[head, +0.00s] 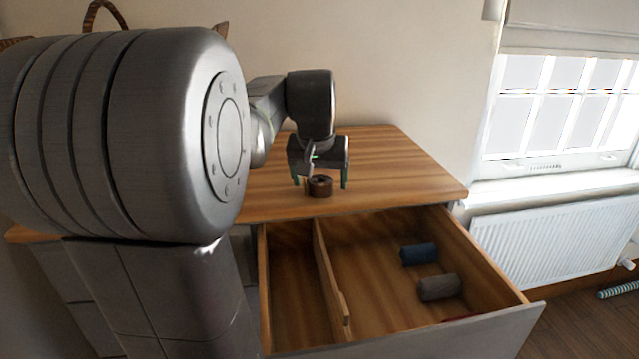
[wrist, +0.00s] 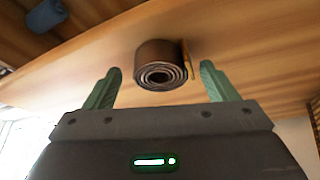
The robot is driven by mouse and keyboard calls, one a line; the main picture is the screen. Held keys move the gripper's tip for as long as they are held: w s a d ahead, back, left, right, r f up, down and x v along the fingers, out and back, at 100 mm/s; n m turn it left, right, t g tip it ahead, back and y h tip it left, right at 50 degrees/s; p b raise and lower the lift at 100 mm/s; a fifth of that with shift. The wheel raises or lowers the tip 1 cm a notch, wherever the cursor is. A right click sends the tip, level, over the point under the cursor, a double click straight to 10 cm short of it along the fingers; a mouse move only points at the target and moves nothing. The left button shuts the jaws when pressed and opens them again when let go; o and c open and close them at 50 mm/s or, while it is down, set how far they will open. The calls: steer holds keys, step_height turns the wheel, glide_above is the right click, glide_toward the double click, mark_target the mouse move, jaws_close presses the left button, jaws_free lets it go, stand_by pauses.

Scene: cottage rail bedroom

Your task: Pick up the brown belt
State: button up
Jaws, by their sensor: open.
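The brown belt (head: 320,186) is rolled into a coil and sits on the wooden top of the dresser (head: 405,165), near its front edge. In the wrist view the coil (wrist: 160,66) shows its spiral end, with a thin yellowish piece at its right side. My gripper (head: 320,180) is open above the dresser top, pointing down at the belt. Its green fingertips (wrist: 158,80) stand to the left and right of the coil, with a gap on each side. Nothing is held.
Below the dresser top, an open drawer (head: 520,297) has a wooden divider (head: 328,275). In its right compartment lie a blue roll (head: 419,254) and a grey roll (head: 438,287). A window and a radiator (head: 555,240) are at the right. The dresser top right of the belt is clear.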

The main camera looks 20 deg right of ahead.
steer(key=shift+w+d+f, duration=0.1)
steer(key=shift+f, duration=0.1)
steer(key=c, duration=1.2)
steer(key=shift+c, duration=0.2)
steer(key=shift+r, duration=0.15)
